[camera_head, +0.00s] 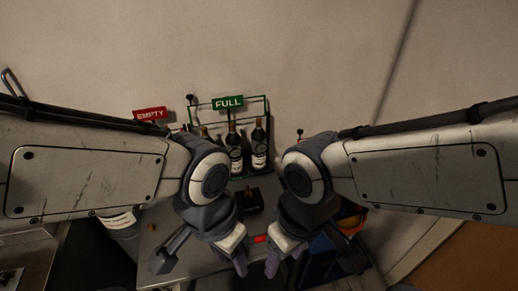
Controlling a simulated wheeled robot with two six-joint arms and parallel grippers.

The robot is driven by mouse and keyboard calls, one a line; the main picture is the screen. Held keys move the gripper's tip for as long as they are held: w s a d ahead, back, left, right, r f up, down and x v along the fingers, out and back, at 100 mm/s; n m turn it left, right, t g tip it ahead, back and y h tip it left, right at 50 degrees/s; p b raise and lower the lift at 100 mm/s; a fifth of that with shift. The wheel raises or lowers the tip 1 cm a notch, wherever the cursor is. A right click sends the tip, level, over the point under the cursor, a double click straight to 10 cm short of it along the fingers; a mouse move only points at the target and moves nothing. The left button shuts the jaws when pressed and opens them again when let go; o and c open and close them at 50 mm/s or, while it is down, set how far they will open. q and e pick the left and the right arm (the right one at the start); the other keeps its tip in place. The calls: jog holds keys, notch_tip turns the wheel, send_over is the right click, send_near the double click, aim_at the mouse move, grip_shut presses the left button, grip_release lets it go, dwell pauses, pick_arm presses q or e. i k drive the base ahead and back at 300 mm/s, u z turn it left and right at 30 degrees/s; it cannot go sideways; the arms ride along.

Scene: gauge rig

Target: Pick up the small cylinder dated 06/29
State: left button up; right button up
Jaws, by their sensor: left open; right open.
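Several dark cylinders with pale labels stand upright in a green-framed rack (268,108) against the wall, under a green FULL sign (228,103). One dark cylinder (259,150) is at the rack's right and another (234,153) is left of it. No date can be read at this size, so I cannot tell which is 06/29. My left gripper (203,257) is open and empty, in front of and below the rack. My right gripper (312,257) is open and empty, to the right of it. My arms hide parts of the rack's surroundings.
A red EMPTY sign (150,114) is left of the rack, its area mostly hidden by my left arm. A small dark box (250,201) and a red item (261,239) lie on the grey worktop (160,233). A pale labelled container (119,222) stands at left.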

aim_at(260, 147)
jog(key=k, duration=1.3)
jog(key=z, duration=0.5)
jog(key=i, duration=0.55)
jog(key=z, duration=0.5)
jog(key=i, duration=0.9)
jog(key=u, duration=0.7)
jog(key=i, duration=0.8)
jog(key=u, duration=0.8)
